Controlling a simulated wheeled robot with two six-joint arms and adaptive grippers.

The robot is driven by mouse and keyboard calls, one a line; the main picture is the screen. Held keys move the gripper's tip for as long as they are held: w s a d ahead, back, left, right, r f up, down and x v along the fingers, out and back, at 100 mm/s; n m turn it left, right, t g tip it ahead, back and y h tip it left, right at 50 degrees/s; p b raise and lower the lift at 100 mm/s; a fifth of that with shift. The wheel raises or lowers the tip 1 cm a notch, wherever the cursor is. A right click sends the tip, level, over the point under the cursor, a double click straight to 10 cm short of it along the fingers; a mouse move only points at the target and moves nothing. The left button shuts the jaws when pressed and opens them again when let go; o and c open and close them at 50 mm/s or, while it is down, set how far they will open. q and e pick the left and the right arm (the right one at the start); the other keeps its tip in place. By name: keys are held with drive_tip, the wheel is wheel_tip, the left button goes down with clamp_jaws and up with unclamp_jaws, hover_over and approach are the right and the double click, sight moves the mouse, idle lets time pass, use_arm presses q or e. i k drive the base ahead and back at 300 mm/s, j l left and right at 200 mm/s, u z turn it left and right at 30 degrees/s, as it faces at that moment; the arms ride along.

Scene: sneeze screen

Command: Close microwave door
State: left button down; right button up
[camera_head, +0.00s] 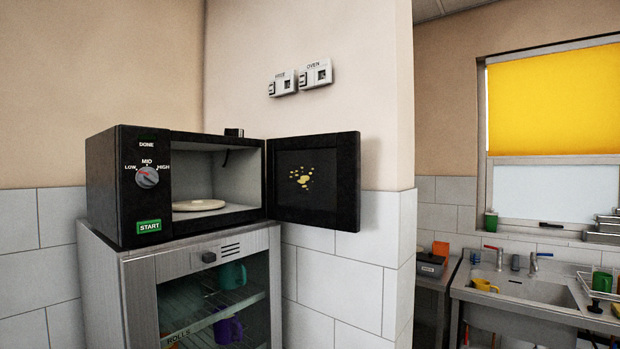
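A black microwave (128,190) stands on top of a metal cabinet with a glass front. Its door (340,182) is wide open, swung out to the right from the right side of the opening. The door has a dark window with a cluster of yellow marks. A pale round plate (199,205) lies inside the microwave. A dial and a green START button (149,226) are on the front panel at the left. Neither of my grippers shows in this view.
The cabinet (140,285) below holds cups on wire shelves. Two switches (283,84) are on the wall above. A tiled wall corner stands right of the door. Farther right are a metal sink (530,290) and a window (555,130) with a yellow blind.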

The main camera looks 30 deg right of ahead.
sight(315, 180)
drive_tip(key=i+l+u, duration=0.2)
drive_tip(key=l, duration=0.4)
drive_tip(key=l+u, duration=0.2)
drive_tip(key=l, duration=0.45)
drive_tip(key=l+u, duration=0.2)
drive_tip(key=l, duration=0.4)
drive_tip(key=k+l+u, duration=0.2)
drive_tip(key=l, duration=0.4)
drive_tip(key=l+u, duration=0.15)
drive_tip(key=l, duration=0.5)
drive_tip(key=k+l+u, duration=0.2)
drive_tip(key=l, duration=0.4)
drive_tip(key=i+l, duration=0.1)
drive_tip(key=l, duration=0.4)
drive_tip(key=i+u, duration=0.05)
drive_tip(key=i, duration=0.05)
